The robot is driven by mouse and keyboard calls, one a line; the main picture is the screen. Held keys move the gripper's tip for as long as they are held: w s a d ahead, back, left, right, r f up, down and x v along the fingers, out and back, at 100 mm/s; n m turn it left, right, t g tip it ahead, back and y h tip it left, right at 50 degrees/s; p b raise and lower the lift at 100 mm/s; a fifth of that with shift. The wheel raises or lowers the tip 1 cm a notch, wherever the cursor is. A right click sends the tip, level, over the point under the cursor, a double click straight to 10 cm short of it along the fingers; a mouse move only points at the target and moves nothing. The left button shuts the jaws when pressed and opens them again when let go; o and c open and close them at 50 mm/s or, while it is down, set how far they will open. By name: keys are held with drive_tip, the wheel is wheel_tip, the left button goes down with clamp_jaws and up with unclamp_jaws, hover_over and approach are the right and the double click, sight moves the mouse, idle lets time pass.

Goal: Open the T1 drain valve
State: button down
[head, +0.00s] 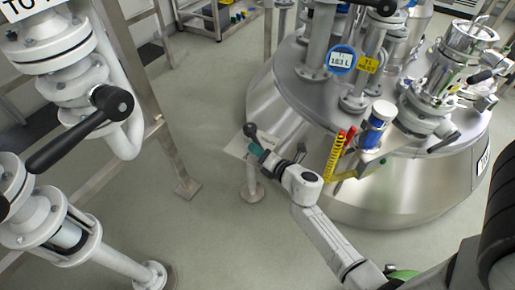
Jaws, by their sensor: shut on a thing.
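A black-knobbed lever (250,130) stands by a small pale plate (237,146) on a short post (252,182), left of the large steel vessel (285,105). My white arm reaches from the lower right to this lever. My gripper (259,153), dark with a teal part, is shut on the lever below its round knob. The jaws are small in this view and the grip is partly hidden. The vessel carries a yellow T1 tag (367,64). No label reading drain shows on the lever.
White pipework with a large black handle (85,130) stands close at the left.

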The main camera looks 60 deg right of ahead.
drive_tip(key=shift+s+d+n+t+y+p, duration=0.4)
drive_tip(key=shift+n+y+p, duration=0.2)
drive_tip(key=shift+y+p, duration=0.25)
drive_tip(key=shift+d+f, duration=0.1)
drive_tip(key=c, duration=1)
unclamp_jaws()
drive_tip(key=shift+o, duration=0.2)
drive_tip(key=p+v, duration=0.1)
drive_tip(key=v, duration=0.6)
drive_tip(key=shift+s+r, duration=0.2)
